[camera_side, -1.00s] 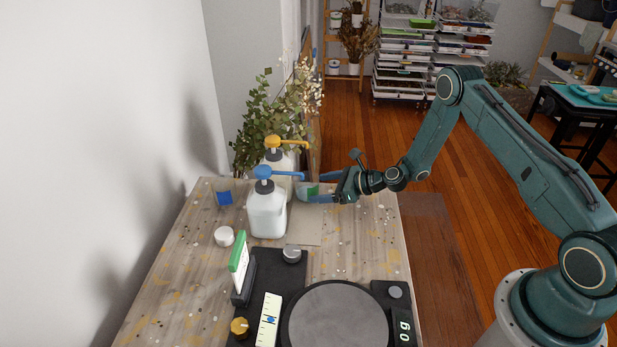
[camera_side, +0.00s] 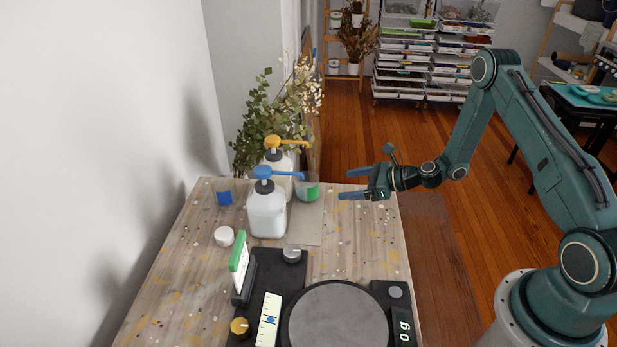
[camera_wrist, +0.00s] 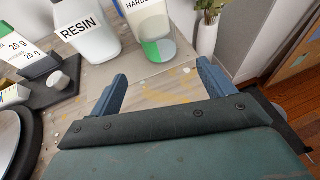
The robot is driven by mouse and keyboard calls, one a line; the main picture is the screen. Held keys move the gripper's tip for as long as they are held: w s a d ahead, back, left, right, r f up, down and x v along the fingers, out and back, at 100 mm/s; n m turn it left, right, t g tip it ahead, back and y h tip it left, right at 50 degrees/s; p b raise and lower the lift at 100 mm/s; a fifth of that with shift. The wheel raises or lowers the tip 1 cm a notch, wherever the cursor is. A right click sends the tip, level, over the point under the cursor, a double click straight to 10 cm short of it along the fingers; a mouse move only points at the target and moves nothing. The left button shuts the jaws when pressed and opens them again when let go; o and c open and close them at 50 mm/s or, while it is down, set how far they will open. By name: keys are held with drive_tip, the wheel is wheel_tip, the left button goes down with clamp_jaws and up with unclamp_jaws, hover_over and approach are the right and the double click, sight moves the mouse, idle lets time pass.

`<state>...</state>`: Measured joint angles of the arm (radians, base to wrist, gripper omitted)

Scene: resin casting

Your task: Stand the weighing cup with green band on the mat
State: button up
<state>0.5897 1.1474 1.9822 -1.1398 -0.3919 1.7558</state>
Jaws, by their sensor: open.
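In the wrist view, clear table shows between my two blue fingers (camera_wrist: 162,74). The bottles partly hide the mat's left side in the side view.
A blue-pump resin bottle (camera_side: 267,215) and an orange-pump hardener bottle (camera_side: 284,162) stand left of the cup. A blue-banded cup (camera_side: 224,194) and white lid (camera_side: 224,237) lie farther left. A scale (camera_side: 338,320) is in front.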

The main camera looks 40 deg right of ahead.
idle(0.3)
drive_tip(key=s+a+r+n+g+h, duration=0.1)
drive_tip(key=s+a+r+n+g, duration=0.25)
drive_tip(key=r+n, duration=0.6)
drive_tip(key=s+a+r+n+g+h, duration=0.15)
drive_tip(key=s+a+r+n, duration=0.35)
drive_tip(key=r+n, duration=0.5)
drive_tip(key=s+r+n+h, duration=0.1)
drive_tip(key=s+r+n, duration=0.2)
drive_tip(key=s, duration=0.5)
drive_tip(key=s+d+r+n+h, duration=0.1)
drive_tip(key=s+r+n+h, duration=0.1)
drive_tip(key=s+r, duration=0.3)
drive_tip(key=s+r+n+g+h, duration=0.1)
drive_tip(key=s+r+n, duration=0.2)
drive_tip(key=s, duration=0.8)
drive_tip(key=shift+d+r+n, duration=0.35)
drive_tip(key=shift+r+n, duration=0.05)
drive_tip(key=shift+n, duration=0.65)
